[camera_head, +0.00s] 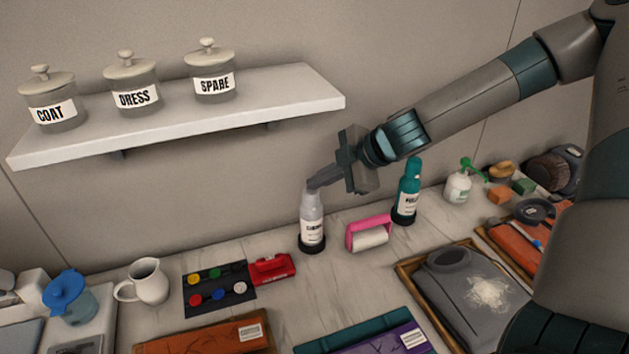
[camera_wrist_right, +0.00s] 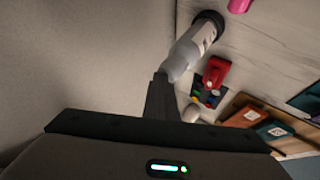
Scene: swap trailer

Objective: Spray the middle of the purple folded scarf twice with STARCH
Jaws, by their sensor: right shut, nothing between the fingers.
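A pale grey bottle (camera_head: 312,222) with a small white label stands upright in a dark round base on the counter; its lettering is too small to read surely. It also shows in the right wrist view (camera_wrist_right: 190,52). My right gripper (camera_head: 316,184) is shut and empty, its fingertips at the top of this bottle; I cannot tell whether they touch or press it. The shut fingers also show in the right wrist view (camera_wrist_right: 161,88). The purple folded scarf (camera_head: 372,342) lies at the front, partly cut off by the frame, with a white tag. My left gripper is not in view.
A teal bottle (camera_head: 409,190) and a pink roller (camera_head: 368,233) stand right of the grey bottle. A red object (camera_head: 272,268), a button mat (camera_head: 220,288) and a white jug (camera_head: 146,282) are left. A framed grey garment (camera_head: 468,295) lies right. A shelf (camera_head: 180,118) holds jars.

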